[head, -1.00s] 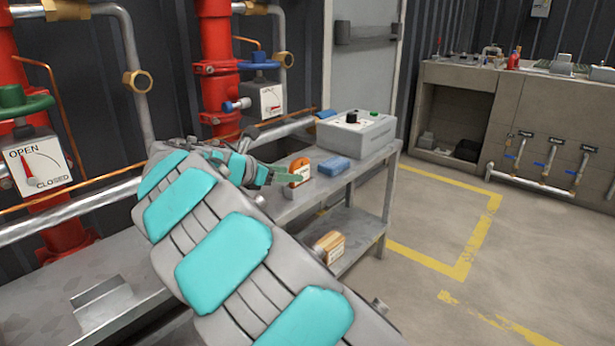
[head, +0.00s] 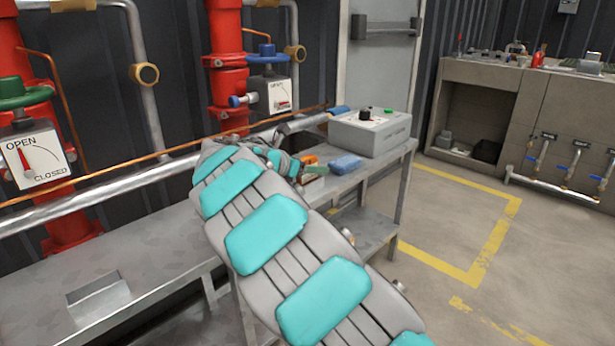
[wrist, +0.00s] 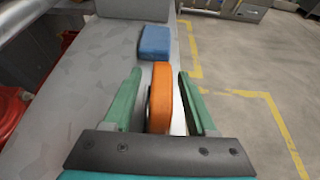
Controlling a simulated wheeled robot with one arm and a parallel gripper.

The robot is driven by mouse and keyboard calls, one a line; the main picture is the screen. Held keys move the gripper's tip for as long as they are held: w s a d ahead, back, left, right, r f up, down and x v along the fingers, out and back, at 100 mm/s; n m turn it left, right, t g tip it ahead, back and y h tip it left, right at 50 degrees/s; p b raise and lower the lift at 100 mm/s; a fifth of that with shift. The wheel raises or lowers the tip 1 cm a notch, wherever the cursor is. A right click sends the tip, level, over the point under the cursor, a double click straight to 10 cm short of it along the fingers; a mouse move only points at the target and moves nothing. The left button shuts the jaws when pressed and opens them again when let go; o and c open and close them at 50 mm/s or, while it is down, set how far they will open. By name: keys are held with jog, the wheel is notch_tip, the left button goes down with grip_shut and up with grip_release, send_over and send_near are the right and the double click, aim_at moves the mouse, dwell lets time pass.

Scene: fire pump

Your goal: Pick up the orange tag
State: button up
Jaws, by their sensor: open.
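The orange tag (wrist: 161,92) stands on the grey metal bench (wrist: 85,95), near its right edge in the wrist view. In the head view only the top of the orange tag (head: 310,160) shows, partly hidden by my arm and gripper. My gripper (wrist: 160,88) is open, with one green finger on each side of the tag. I see a gap between the left finger and the tag and a smaller gap on the right. Whether the lower part of the tag touches anything is hidden by the gripper body.
A blue block (head: 346,164) lies on the bench just beyond the tag. A grey control box (head: 368,132) stands behind it. Red pipes with valve gauges (head: 40,158) rise along the wall at left. The floor right of the bench is clear.

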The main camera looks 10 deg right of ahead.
jog(key=shift+w+d+f, duration=0.15)
jog(key=shift+w+d, duration=0.1)
jog(key=shift+d, duration=0.05)
grip_shut()
dwell(0.5)
